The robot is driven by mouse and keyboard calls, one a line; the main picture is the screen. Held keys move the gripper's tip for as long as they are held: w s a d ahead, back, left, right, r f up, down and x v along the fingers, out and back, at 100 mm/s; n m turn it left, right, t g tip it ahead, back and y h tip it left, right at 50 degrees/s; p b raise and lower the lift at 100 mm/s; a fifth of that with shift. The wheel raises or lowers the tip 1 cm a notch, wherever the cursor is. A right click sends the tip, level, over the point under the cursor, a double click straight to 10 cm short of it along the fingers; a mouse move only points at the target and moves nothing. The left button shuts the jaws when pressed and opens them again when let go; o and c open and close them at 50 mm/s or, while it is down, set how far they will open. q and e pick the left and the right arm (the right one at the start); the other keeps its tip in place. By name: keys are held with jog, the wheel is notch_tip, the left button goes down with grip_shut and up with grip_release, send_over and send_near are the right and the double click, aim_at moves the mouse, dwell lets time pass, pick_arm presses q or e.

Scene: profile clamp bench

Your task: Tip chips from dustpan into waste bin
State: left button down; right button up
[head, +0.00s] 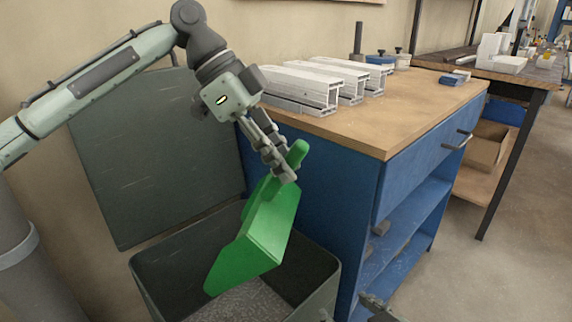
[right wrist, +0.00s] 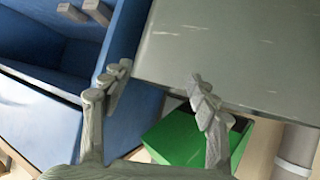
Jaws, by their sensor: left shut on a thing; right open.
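The green dustpan (head: 258,232) hangs steeply tilted over the open waste bin (head: 148,268), its wide lower end down inside the bin mouth. My left gripper (head: 284,168) is shut on the dustpan near its handle at the top. Grey speckled chips (head: 245,303) show at the bottom of the bin. Whether any chips are still in the dustpan is hidden. My right gripper (right wrist: 160,88) is open with nothing between its fingers; part of it shows at the bottom of the head view. A green surface (right wrist: 178,138) lies beyond its fingers.
The bin's dark lid (head: 150,160) stands open against the wall. A blue cabinet (head: 325,205) with a wooden top stands right beside the bin. White metal profiles (head: 310,85) lie on that top. A second bench (head: 480,72) is further right, with clear floor in front.

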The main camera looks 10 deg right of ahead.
pick_arm(q)
jog(key=shift+w+a+r+h+p, duration=0.15)
jog(key=shift+a, duration=0.25)
jog(key=shift+w+a+r+h+p, duration=0.1)
jog(key=shift+w+a+h+p, duration=0.05)
jog(key=shift+a, duration=0.25)
jog(key=shift+w+a+r+g+h+p, duration=0.1)
jog(key=shift+w+a+g+h+p, duration=0.1)
jog(key=shift+a, duration=0.2)
jog(key=shift+w+a+r+g+h+p, duration=0.1)
jog(key=shift+a+h, duration=0.1)
jog(key=shift+a, duration=0.2)
jog(key=shift+w+a+r+g+h+p, duration=0.15)
jog(key=shift+w+a+h, duration=0.15)
jog(key=shift+a, duration=0.4)
jog(key=shift+w+a+r+g+h+p, duration=0.1)
jog(key=shift+w+a+h+p, duration=0.2)
jog(key=shift+a, duration=0.35)
jog(key=shift+w+a+r+g+h+p, duration=0.15)
jog(key=shift+a+h, duration=0.25)
jog(key=shift+a, duration=0.3)
pick_arm(e)
jog(key=s+d+f+m+g+h, duration=0.1)
jog(key=s+d+f+g+h, duration=0.2)
jog(key=s+d+f+g, duration=0.2)
jog(key=shift+s+d+f+g, duration=0.4)
jog(key=shift+s+d+f, duration=0.2)
jog(key=shift+s+d, duration=1.1)
jog(key=shift+a, duration=0.1)
